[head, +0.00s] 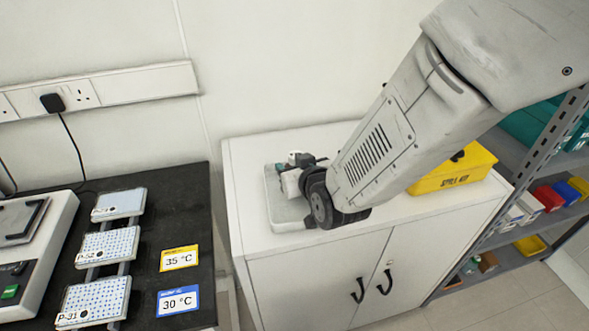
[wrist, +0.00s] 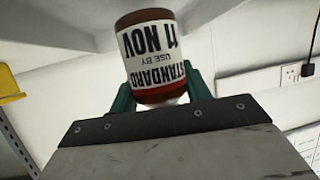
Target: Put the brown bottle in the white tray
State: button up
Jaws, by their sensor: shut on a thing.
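The white tray (head: 284,213) lies on top of the white cabinet in the head view, partly covered by my wrist. My gripper (head: 291,170) is over the tray in that view, mostly hidden by my own arm. In the wrist view, the brown bottle (wrist: 152,52) is between the green fingers of my gripper (wrist: 158,98), which is shut on it. Its white label reads "STANDARD USE BY 11 NOV" and appears upside down. The bottle cannot be made out clearly in the head view, and I cannot tell whether it touches the tray.
A yellow box (head: 452,173) stands on the cabinet (head: 312,280) to the right of my arm. A shelf with coloured bins (head: 548,197) is at the far right. A black bench (head: 180,220) with plates and temperature cards is at the left. The cabinet's front strip is bare.

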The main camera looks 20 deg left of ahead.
jog(key=shift+s+f, duration=0.1)
jog(key=shift+f, duration=0.6)
jog(key=shift+d+f, duration=0.1)
jog(key=shift+f, duration=0.15)
jog(key=shift+f, duration=0.1)
jog(key=o, duration=1.1)
